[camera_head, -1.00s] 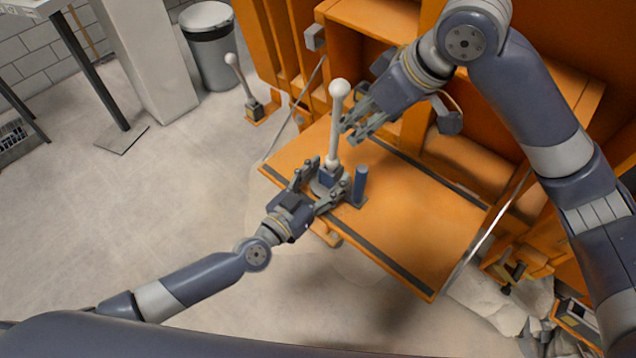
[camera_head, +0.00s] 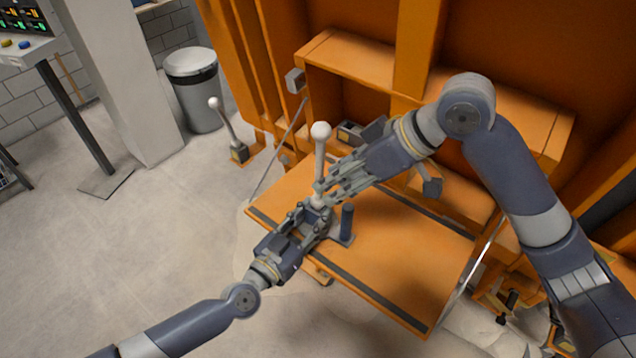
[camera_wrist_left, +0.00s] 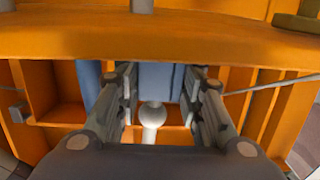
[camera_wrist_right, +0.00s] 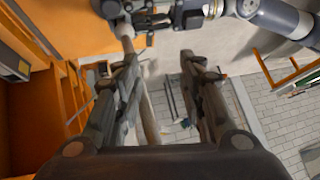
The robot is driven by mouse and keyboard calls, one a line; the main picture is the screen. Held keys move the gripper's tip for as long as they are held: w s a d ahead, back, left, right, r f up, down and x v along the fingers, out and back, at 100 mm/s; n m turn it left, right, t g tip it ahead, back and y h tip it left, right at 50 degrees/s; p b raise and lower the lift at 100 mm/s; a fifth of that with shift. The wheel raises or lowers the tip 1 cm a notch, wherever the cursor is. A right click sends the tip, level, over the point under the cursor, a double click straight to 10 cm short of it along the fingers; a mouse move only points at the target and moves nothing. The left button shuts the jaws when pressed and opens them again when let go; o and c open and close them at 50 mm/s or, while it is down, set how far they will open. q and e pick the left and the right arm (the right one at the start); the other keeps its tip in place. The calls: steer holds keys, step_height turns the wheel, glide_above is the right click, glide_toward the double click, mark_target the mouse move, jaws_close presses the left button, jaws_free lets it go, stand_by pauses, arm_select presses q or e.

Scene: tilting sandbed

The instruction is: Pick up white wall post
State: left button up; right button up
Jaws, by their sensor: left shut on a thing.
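The white wall post (camera_head: 319,160) is slim, with a round white ball on top and a dark blue-grey base. It stands nearly upright over the orange platform (camera_head: 400,255). My left gripper (camera_head: 317,216) is shut on the post's base, low down. In the left wrist view the post's white ball (camera_wrist_left: 153,114) and a blue block (camera_wrist_left: 157,80) show between the fingers. My right gripper (camera_head: 328,190) is open, with its fingertips close to the lower post. In the right wrist view the post's shaft (camera_wrist_right: 146,110) runs between its spread fingers (camera_wrist_right: 160,90); I cannot tell whether they touch it.
A dark blue peg (camera_head: 347,222) stands beside the base. A similar white-knobbed lever (camera_head: 224,122) stands at the left. Orange frame walls (camera_head: 350,60) rise behind. A grey bin (camera_head: 197,92) and a pale column (camera_head: 115,75) stand at back left.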

mark_target(319, 200)
steer(key=d+f+t+y, duration=0.6)
steer(key=t+y, duration=0.1)
steer(key=t, duration=0.1)
steer(key=shift+n, duration=0.4)
steer(key=x, duration=0.5)
steer(key=shift+s+a+f, duration=0.1)
steer(key=shift+f, duration=0.05)
steer(key=shift+s+a+x, duration=0.1)
steer(key=shift+s+x, duration=0.05)
steer(key=shift+x, duration=1.35)
steer(key=shift+s+a+x, duration=0.1)
steer(key=shift+s+x, duration=0.05)
steer(key=shift+x, duration=1.35)
steer(key=shift+f, duration=0.1)
jaws_close()
